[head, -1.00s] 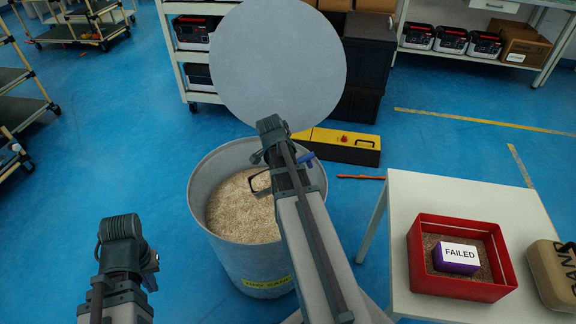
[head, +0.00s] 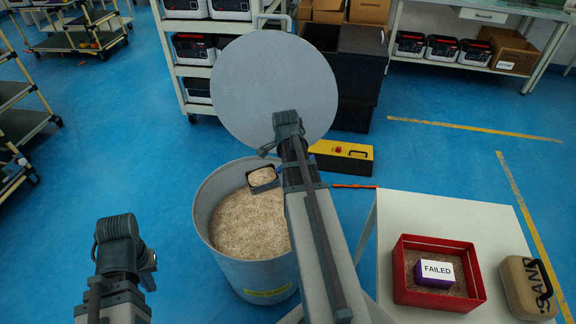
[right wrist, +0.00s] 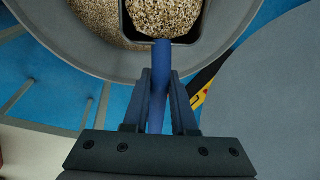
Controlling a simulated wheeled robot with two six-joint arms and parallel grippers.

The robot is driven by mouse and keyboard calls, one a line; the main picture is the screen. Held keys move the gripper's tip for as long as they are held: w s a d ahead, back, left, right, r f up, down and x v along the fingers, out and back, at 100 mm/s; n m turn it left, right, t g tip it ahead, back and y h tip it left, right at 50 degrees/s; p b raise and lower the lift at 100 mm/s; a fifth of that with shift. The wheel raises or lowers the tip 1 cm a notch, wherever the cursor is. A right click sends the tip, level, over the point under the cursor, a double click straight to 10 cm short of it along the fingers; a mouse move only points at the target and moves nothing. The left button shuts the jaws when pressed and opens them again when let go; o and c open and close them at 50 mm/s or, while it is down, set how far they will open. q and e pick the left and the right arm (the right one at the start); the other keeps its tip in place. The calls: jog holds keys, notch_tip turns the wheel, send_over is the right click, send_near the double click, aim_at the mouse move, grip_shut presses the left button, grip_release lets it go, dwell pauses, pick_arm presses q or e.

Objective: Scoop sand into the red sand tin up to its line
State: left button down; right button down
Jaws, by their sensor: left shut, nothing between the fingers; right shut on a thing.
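My right gripper (right wrist: 160,85) is shut on the blue handle (right wrist: 161,70) of a dark scoop. The scoop (head: 263,188) holds pale sand and is over the grey sand bin (head: 203,215), near its far rim. The sand also fills the scoop in the right wrist view (right wrist: 165,15). The red sand tin (head: 432,303) stands on the white table at the right. It holds brown grains around a purple block (head: 434,280) with a white FAILED label. I cannot make out a fill line. My left gripper (head: 148,262) is shut and empty at lower left, away from the bin.
A large grey disc (head: 270,85) shows behind my right arm.

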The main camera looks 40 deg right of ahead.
jog(key=shift+d+r+p, duration=0.1)
jog(key=shift+r+p, duration=0.7)
jog(key=shift+r, duration=0.35)
jog(key=shift+r+y, duration=0.15)
jog(key=shift+y, duration=0.15)
